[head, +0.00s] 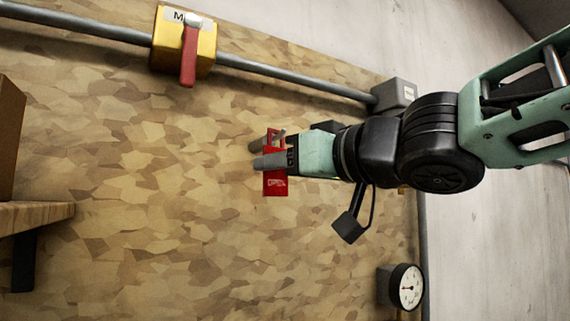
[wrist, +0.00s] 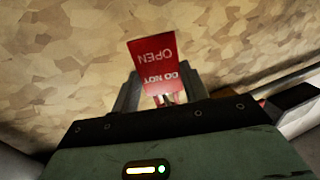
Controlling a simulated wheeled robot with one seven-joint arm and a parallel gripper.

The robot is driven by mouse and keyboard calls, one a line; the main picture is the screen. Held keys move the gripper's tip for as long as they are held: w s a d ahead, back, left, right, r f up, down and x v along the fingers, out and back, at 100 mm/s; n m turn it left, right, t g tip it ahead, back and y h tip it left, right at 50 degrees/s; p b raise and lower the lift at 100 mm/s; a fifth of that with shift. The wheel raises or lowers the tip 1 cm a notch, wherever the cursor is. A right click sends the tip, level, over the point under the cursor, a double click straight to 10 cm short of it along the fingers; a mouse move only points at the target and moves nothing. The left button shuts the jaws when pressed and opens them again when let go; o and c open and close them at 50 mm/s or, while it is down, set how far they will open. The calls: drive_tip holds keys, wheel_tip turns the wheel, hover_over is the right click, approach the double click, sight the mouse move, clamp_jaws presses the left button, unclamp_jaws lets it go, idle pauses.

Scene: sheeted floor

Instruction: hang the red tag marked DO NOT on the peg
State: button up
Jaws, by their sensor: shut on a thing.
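The red tag (head: 275,184) is in my gripper (head: 263,153), between the two grey fingers, in front of the camouflage-patterned surface in the head view. In the wrist view the tag (wrist: 152,62) stands out beyond the fingers, with the white words DO NOT and OPEN upside down. My gripper (wrist: 160,88) is shut on its lower part there. I cannot make out a peg for certain in either view.
A yellow box (head: 205,45) with a red lever (head: 189,56) sits on a grey pipe (head: 270,72) at the top. A grey box (head: 395,95) is at the pipe's right end. A round gauge (head: 407,287) is at lower right, and a wooden ledge (head: 38,215) at left.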

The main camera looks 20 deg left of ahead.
drive_tip(key=o, duration=1.2)
drive_tip(key=shift+c, duration=0.2)
drive_tip(key=shift+d, duration=0.1)
drive_tip(key=p+v, duration=0.4)
drive_tip(key=v, duration=1.1)
drive_tip(key=shift+s+r, duration=0.25)
drive_tip(key=p+v, duration=0.2)
drive_tip(key=p, duration=0.5)
drive_tip(key=shift+f, duration=0.15)
